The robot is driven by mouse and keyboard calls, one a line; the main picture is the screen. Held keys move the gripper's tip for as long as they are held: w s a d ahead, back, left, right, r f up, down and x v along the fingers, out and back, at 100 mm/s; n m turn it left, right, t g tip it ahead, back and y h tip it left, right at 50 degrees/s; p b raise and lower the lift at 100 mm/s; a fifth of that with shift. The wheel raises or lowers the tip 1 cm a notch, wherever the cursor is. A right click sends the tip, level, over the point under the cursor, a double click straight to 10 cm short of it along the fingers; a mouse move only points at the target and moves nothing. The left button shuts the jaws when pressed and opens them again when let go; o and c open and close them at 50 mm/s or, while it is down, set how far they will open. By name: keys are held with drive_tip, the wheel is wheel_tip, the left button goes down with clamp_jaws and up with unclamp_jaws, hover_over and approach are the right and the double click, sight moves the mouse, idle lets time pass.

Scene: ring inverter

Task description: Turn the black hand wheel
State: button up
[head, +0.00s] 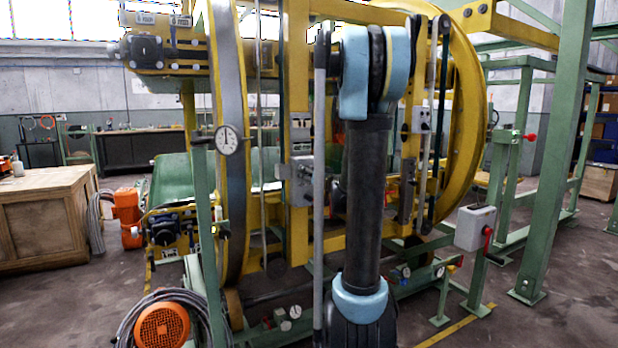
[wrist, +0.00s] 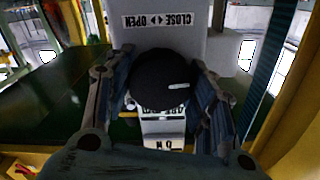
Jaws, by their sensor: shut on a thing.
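The black hand wheel (wrist: 160,80) is in the middle of the wrist view, round and dark with a small white mark on its right side. It sits in front of a grey housing (wrist: 185,42) with a "CLOSE / OPEN" label, upside down in this view. My gripper (wrist: 165,92) has one finger on each side of the wheel and is shut on it. Part of a second label shows below the wheel. In the head view my arm stands in front of the yellow ring machine (head: 228,120). The wheel and my gripper cannot be made out there.
A green post (head: 560,150) and green rails stand at the right. A grey switch box (head: 475,228) with a red handle is at lower right. A wooden crate (head: 45,220) stands at left. An orange motor (head: 162,326) and cables lie at lower left. Yellow frame parts flank the wrist view.

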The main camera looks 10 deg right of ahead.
drive_tip(key=m, duration=0.4)
drive_tip(key=shift+d+m, duration=0.1)
drive_tip(key=shift+m, duration=0.2)
drive_tip(key=m, duration=0.3)
drive_tip(key=shift+m, duration=0.3)
drive_tip(key=m, duration=0.4)
drive_tip(key=shift+d+f+m, duration=0.1)
drive_tip(key=shift+m, duration=0.2)
drive_tip(key=m, duration=0.4)
drive_tip(key=shift+m, duration=0.3)
drive_tip(key=m, duration=0.4)
drive_tip(key=shift+f, duration=0.1)
drive_tip(key=m, duration=0.5)
drive_tip(key=shift+s, duration=0.1)
drive_tip(key=m, duration=0.4)
drive_tip(key=shift+a+f, duration=0.1)
drive_tip(key=shift+a, duration=0.1)
drive_tip(key=shift+m, duration=2)
